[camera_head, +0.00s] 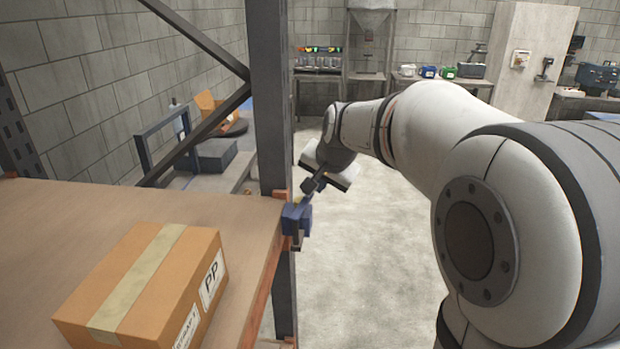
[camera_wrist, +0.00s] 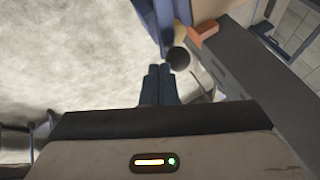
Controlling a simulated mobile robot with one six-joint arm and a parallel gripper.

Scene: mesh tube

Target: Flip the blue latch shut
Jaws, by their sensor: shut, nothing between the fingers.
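The blue latch (camera_head: 296,220) is mounted at the corner where the dark upright post meets the wooden shelf's edge. In the wrist view its blue body (camera_wrist: 149,17) is at the top, with a dark round knob (camera_wrist: 179,60) at its near end. My gripper (camera_head: 309,194) reaches down to the latch from the upper right. In the wrist view my gripper's blue fingers (camera_wrist: 160,69) are together with nothing between them. Their tips are right beside the knob; I cannot tell whether they touch it. In the head view the fingers partly overlap the latch, so its exact position is hard to read.
A cardboard box (camera_head: 145,285) sits on the wooden shelf (camera_head: 60,215). The dark upright post (camera_head: 272,110) and its diagonal brace (camera_head: 205,122) stand close to my gripper. Open floor (camera_head: 370,260) lies right of the shelf. Benches with bins stand far back.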

